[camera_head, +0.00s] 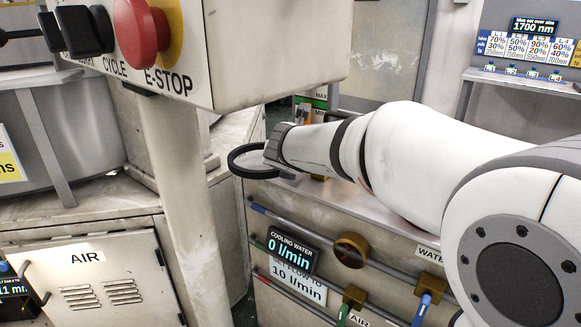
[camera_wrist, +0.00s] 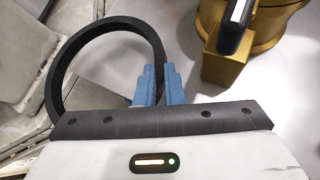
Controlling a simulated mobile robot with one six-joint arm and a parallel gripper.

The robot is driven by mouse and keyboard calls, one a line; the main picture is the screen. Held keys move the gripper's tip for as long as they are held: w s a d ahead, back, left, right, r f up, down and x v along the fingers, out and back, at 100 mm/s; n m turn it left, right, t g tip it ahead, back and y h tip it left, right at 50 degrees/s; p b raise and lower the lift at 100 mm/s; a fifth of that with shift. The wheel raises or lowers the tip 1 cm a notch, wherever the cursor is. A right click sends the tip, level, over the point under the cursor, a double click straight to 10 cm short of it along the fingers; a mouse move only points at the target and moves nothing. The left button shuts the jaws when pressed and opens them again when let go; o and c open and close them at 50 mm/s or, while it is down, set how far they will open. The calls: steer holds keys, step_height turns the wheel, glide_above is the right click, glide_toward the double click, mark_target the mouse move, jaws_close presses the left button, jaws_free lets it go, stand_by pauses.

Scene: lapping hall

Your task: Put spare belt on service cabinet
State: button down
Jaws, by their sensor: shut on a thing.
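The spare belt, a black ring (camera_head: 236,163), hangs out to the left of my gripper (camera_head: 270,160) in the head view. In the wrist view the belt (camera_wrist: 152,47) runs in a loop up and left from the blue fingertips of my gripper (camera_wrist: 160,86), which are shut on its right side. What looks like the service cabinet (camera_head: 384,237) is the grey cabinet with cooling water, water and air lines on its front. The belt is over or near its left end; contact with the top cannot be told. My arm hides much of the top.
A brass fitting (camera_wrist: 222,68) with a dark handle stands on the pale surface right of my fingers. A control box with a red E-stop (camera_head: 142,32) on a post (camera_head: 180,190) stands close left of the belt. A cabinet marked AIR (camera_head: 95,280) is at lower left.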

steer(key=b+x, duration=0.1)
steer(key=x, duration=0.3)
steer(key=shift+w+f+b, duration=0.1)
steer(key=shift+f+b, duration=0.15)
steer(key=shift+b, duration=0.15)
steer(key=shift+r, duration=0.15)
steer(key=shift+f, duration=0.25)
steer(key=c, duration=1.5)
jaws_free()
